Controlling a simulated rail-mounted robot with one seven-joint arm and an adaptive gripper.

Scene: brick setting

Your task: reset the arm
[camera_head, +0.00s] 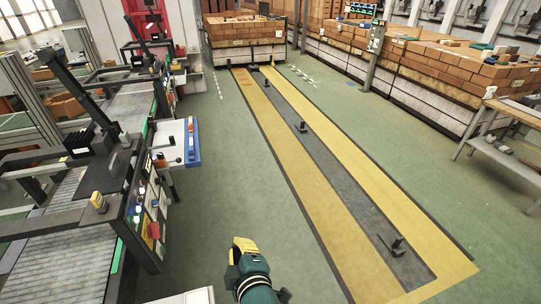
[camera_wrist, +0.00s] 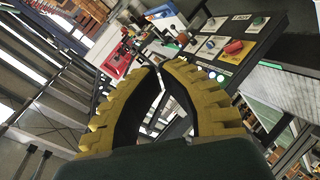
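My gripper (camera_head: 243,243) shows at the bottom middle of the head view, at the end of my green arm, above the green floor. In the wrist view, my gripper (camera_wrist: 160,68) has two yellow ribbed fingers with black inner faces. They curve together and their tips meet or nearly meet, with nothing held between them. A gap shows between the fingers lower down. The task names no separate object.
A control panel (camera_wrist: 222,48) with coloured buttons lies beyond the fingers in the wrist view. A conveyor (camera_head: 58,252) stands left in the head view. Brick stacks (camera_head: 428,62) line the back right, and a workbench (camera_head: 512,138) stands right. The green floor (camera_head: 225,190) between is mostly clear.

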